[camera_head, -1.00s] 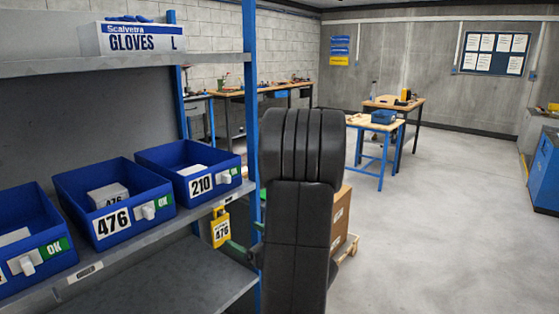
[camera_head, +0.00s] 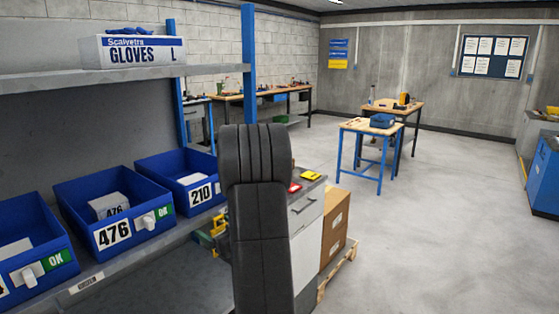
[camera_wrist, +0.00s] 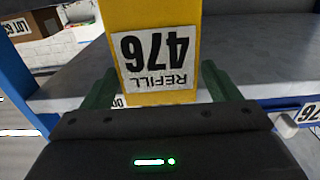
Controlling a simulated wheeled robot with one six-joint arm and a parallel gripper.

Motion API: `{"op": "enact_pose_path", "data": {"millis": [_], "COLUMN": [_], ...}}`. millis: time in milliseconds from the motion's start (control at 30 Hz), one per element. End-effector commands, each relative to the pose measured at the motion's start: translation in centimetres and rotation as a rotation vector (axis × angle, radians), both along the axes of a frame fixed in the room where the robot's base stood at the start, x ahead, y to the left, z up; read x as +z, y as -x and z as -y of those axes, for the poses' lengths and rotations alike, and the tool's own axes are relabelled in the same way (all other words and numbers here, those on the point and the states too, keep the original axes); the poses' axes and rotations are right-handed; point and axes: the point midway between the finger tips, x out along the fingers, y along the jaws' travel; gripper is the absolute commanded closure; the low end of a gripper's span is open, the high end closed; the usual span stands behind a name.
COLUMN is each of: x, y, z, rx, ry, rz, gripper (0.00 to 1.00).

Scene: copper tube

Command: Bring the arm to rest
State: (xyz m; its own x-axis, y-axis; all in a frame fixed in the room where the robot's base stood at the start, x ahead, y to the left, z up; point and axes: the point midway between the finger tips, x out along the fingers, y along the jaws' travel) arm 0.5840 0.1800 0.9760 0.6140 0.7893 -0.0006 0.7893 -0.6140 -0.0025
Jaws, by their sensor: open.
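The jaws are open; a small gap shows by the right finger, while contact on the left cannot be told. In the head view my gripper (camera_head: 208,238) is at the shelf edge, left of my black arm, which hides part of it. Small yellow parts show there, but the tag's label is not readable.
Blue bins, including 476 (camera_head: 112,250) and 210 (camera_head: 198,203), stand on the shelf beside my arm. A glove box (camera_head: 130,50) is on the upper shelf. A grey cabinet (camera_head: 306,225) and cardboard box (camera_head: 337,222) stand right of my arm.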

Motion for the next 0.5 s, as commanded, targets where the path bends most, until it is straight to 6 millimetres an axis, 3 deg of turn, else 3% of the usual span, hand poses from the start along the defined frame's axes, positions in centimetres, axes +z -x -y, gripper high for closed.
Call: {"op": "enact_pose_path", "data": {"millis": [500], "x": [-0.35], "y": [-0.01], "z": [-0.05], "rx": [0.001], "ry": [0.000], "rz": [0.000], "gripper": [0.17]}}
